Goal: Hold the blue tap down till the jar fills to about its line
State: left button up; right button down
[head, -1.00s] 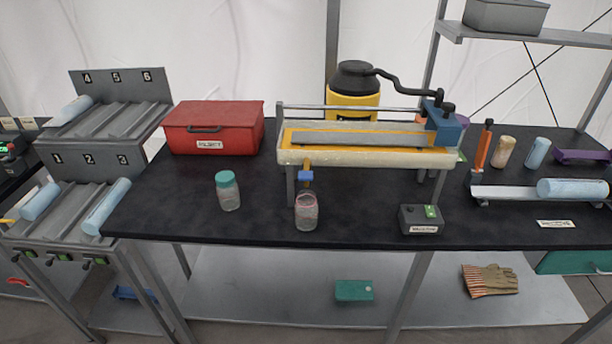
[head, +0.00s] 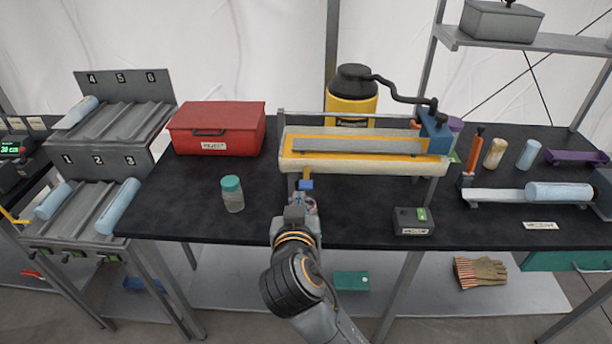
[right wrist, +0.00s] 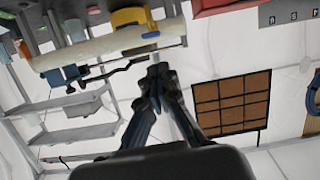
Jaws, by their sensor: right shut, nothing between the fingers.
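The blue tap (head: 305,185) hangs under the front of the pale trough (head: 290,162), on a yellow fitting. A clear jar (head: 312,206) stands on the bench below it, mostly hidden behind my right gripper; its fill level cannot be made out. My right gripper (head: 296,204) is shut and empty, just in front of the jar and slightly below the tap in the head view. In the right wrist view its closed fingertips (right wrist: 158,72) show apart from the blue tap (right wrist: 150,35). My left gripper is out of view.
A teal-lidded jar (head: 232,194) stands to the left of the gripper. A red box (head: 216,128) is behind it. A grey box with a green button (head: 413,221) sits to the right. The dark bench between them is clear.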

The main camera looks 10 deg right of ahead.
jog(key=r, duration=0.2)
jog(key=s+r+m, duration=0.1)
jog(key=shift+d+r, duration=0.25)
jog(key=shift+d, duration=0.1)
jog(key=p, duration=0.4)
send_over(306, 184)
jog(key=s, duration=0.3)
notch_tip(306, 184, down, 2)
jog(key=f, duration=0.2)
jog(key=w+f, duration=0.1)
jog(key=shift+a+f+p, duration=0.25)
jog(key=shift+p, duration=0.1)
jog(key=shift+f, duration=0.55)
